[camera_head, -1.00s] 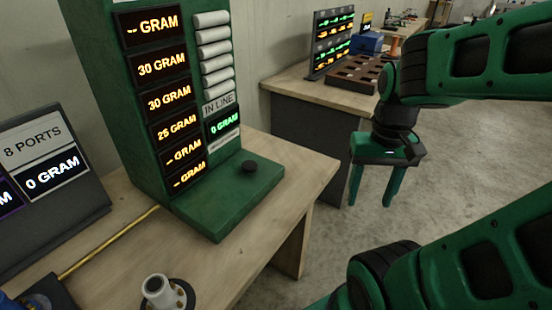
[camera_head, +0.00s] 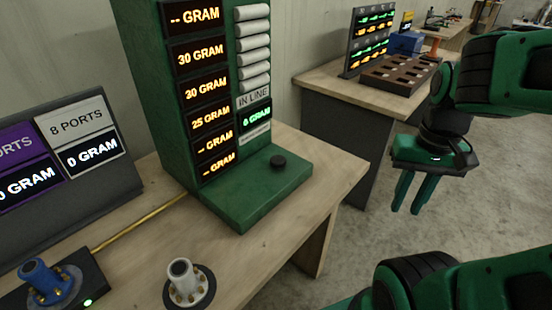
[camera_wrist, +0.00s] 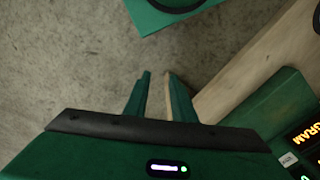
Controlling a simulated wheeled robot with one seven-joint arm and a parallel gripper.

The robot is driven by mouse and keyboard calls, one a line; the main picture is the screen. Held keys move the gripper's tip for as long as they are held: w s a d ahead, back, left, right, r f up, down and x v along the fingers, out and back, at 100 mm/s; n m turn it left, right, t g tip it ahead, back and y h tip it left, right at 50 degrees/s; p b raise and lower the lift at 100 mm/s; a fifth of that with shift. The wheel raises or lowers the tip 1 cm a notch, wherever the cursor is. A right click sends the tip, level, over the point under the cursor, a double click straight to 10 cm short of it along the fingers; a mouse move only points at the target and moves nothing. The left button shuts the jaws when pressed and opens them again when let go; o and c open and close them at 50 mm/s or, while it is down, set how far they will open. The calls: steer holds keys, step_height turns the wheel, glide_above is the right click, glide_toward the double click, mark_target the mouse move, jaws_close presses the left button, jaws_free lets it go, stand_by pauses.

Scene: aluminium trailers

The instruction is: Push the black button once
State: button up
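The black button (camera_head: 278,163) is a small round knob on the flat green base (camera_head: 245,200) of a tall green display stand (camera_head: 150,80). The stand shows orange GRAM readings. My gripper (camera_head: 408,208) hangs to the right of the button, over the floor beyond the table's edge, pointing down and clearly apart from the button. Its two green fingers have a narrow gap with nothing between them. In the wrist view my gripper (camera_wrist: 158,73) faces the grey floor, and part of the stand (camera_wrist: 285,125) shows at lower right. The button is not clear there.
The wooden table (camera_head: 215,255) carries a white fitting (camera_head: 182,280), a blue fitting (camera_head: 38,278), a gold rod (camera_head: 135,225) and a dark panel with displays (camera_head: 70,175). A second table (camera_head: 320,80) behind holds a brown rack (camera_head: 395,75). Floor is open at right.

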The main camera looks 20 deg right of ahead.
steer(key=shift+m+h, duration=0.3)
steer(key=shift+m, duration=0.3)
steer(key=w+r, duration=0.1)
steer(key=w, duration=0.1)
steer(key=w+r, duration=0.1)
steer(key=w, duration=0.1)
steer(key=w+r, duration=0.1)
steer(key=w, duration=0.2)
steer(key=shift+a, duration=0.2)
jaws_close()
steer(key=w+a+r+m, duration=0.2)
steer(key=w+a, duration=0.5)
steer(key=w, duration=0.6)
steer(key=w+a+r+m, duration=0.2)
steer(key=w+a, duration=0.6)
steer(key=w, duration=0.4)
steer(key=shift+w+a+r+m+y, duration=0.2)
steer(key=shift+w+r+m+y, duration=0.1)
steer(key=shift+w+r+y, duration=0.15)
steer(key=shift+s, duration=0.1)
